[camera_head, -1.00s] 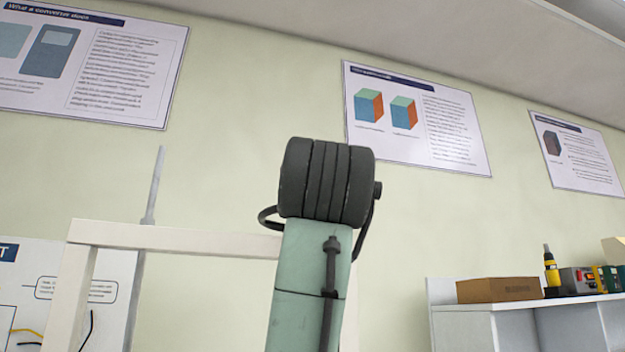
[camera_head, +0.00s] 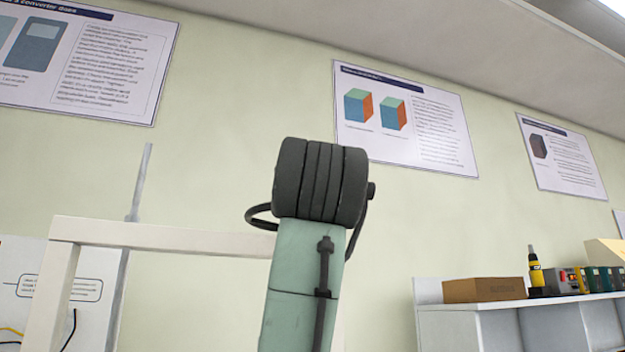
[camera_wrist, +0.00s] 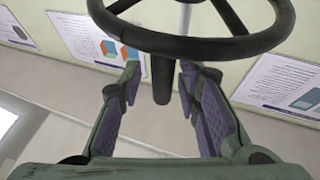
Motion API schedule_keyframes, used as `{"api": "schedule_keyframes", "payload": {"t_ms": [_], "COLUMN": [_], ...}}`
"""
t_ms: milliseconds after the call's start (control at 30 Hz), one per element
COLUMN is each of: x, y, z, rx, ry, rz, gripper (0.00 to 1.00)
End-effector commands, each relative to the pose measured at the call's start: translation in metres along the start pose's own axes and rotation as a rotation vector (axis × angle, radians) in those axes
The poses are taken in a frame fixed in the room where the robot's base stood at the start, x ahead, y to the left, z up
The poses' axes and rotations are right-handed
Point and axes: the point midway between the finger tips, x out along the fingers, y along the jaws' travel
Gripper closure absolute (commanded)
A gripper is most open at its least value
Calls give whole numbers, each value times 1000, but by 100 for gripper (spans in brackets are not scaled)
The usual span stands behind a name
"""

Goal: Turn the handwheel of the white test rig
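The black handwheel (camera_wrist: 118,34) shows at the top of the wrist view, with its rim, spokes and part of a pale shaft in sight. A dark handle (camera_wrist: 160,82) hangs from the rim toward my gripper. My gripper (camera_wrist: 160,76) is open, with one finger on each side of this handle. A gap shows on both sides, so neither finger visibly touches it. In the head view a white frame (camera_head: 160,234), which looks like part of the test rig, stands at the lower left. My arm hides part of it; the handwheel and gripper cannot be made out there.
A thin grey post (camera_head: 138,185) rises behind the white frame. At the right, a shelf unit (camera_head: 450,325) carries a brown box (camera_head: 484,289), a yellow-and-black tool (camera_head: 535,270) and small devices. Posters hang on the wall (camera_head: 230,80).

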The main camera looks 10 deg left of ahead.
Motion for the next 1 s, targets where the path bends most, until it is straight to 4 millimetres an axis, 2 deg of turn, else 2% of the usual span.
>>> {"api": "schedule_keyframes", "payload": {"t_ms": [300, 433, 567, 800, 1000], "x": [-1, -10, -34, -85, -112], "y": [-1, -1, -1, 0, 0], "z": [0, -1, -1, -1, -1], "rx": [0, 0, -1, -1, -1], "ry": [0, 2, 4, 4, 2], "rz": [-2, -1, -1, -1, -1], "gripper": [65, 65, 65, 65, 65]}}
